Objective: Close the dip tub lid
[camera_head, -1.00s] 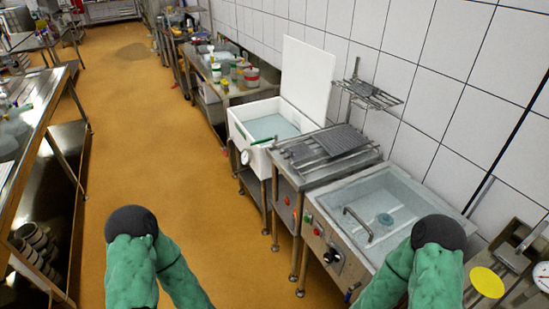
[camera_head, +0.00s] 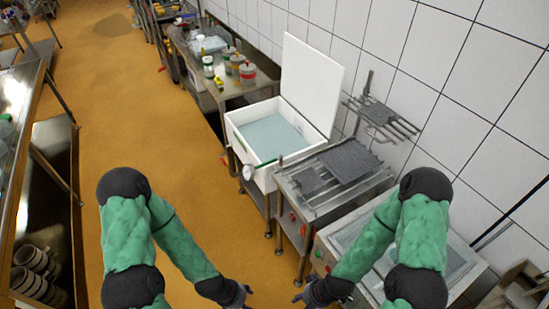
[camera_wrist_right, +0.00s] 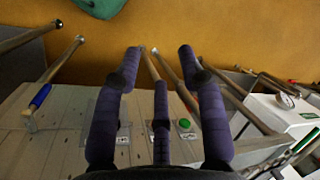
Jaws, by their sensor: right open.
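The white dip tub (camera_head: 240,154) stands against the wall and holds pale liquid. Its flat white lid (camera_head: 314,84) stands open, tilted back at the wall side. A dial is on the tub's front, and part of the tub shows at the right of the right wrist view (camera_wrist_right: 262,112). My right gripper (camera_head: 308,294) is at the bottom of the head view, nearer me than the tub and apart from it. In the wrist view its fingers (camera_wrist_right: 158,62) are spread and empty. My left gripper (camera_head: 241,296) is left of it, apart from the tub, its fingers too small to read.
A steel stand (camera_head: 292,190) with a dark grate adjoins the tub, with a sink unit (camera_head: 462,262) closer to me. A wall rack (camera_head: 380,116) juts out above. A table with jars (camera_head: 262,92) lies beyond. The orange floor (camera_head: 160,130) is open on the left.

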